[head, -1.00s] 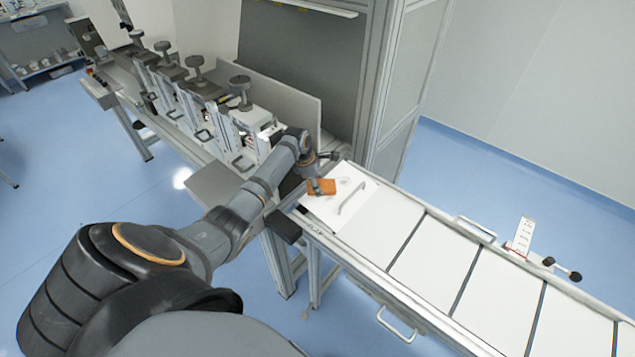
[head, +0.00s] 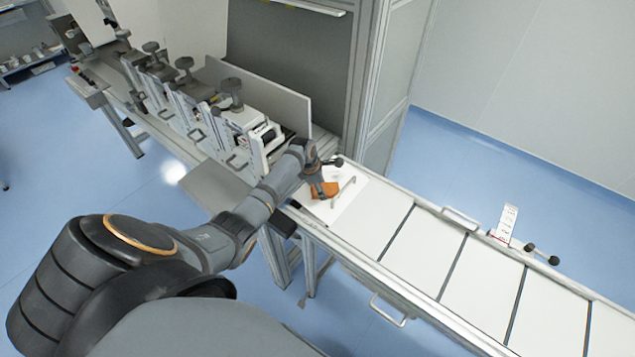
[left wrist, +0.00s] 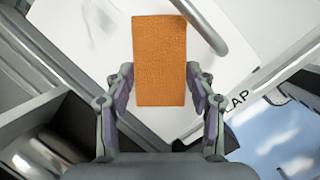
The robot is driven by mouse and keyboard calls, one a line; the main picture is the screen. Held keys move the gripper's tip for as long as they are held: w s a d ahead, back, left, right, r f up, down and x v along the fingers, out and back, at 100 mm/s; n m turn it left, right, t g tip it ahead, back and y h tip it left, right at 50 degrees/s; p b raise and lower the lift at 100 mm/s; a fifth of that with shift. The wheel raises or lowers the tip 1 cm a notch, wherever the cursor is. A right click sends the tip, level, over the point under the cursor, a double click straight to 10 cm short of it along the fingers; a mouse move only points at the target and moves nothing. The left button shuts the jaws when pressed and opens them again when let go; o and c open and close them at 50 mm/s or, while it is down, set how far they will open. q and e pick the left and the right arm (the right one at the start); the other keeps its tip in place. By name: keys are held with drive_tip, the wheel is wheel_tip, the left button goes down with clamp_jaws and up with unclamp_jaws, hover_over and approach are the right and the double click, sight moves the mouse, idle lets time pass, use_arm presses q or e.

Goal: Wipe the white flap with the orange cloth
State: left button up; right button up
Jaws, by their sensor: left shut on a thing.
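The orange cloth (head: 329,189) is at the upper part of the white flap (head: 343,207), close to the flap's grey bar handle (head: 349,182). In the left wrist view the cloth (left wrist: 160,60) is a flat rectangle between the two fingers of my left gripper (left wrist: 160,84), which is shut on it. The flap (left wrist: 85,45) lies under the cloth, with faint grey marks on its left part and the curved handle (left wrist: 205,25) at the upper right. I cannot tell whether the cloth touches the flap. My right gripper is not in view.
White conveyor panels (head: 430,240) run to the lower right, with a side handle (head: 460,217) on the far rail. A row of machine units with dark knobs (head: 231,88) stands at the left. A tall grey cabinet (head: 372,90) rises behind the flap.

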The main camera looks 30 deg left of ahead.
use_arm(q)
drive_tip(key=shift+s+d+f+p, duration=0.15)
drive_tip(key=shift+d+p, duration=0.1)
drive_tip(key=shift+d, duration=0.35)
drive_tip(key=shift+s+d+f+p, duration=0.15)
drive_tip(key=shift+d+p, duration=0.05)
drive_tip(key=shift+d, duration=0.4)
drive_tip(key=shift+a+f, duration=0.1)
drive_tip(key=shift+f, duration=0.05)
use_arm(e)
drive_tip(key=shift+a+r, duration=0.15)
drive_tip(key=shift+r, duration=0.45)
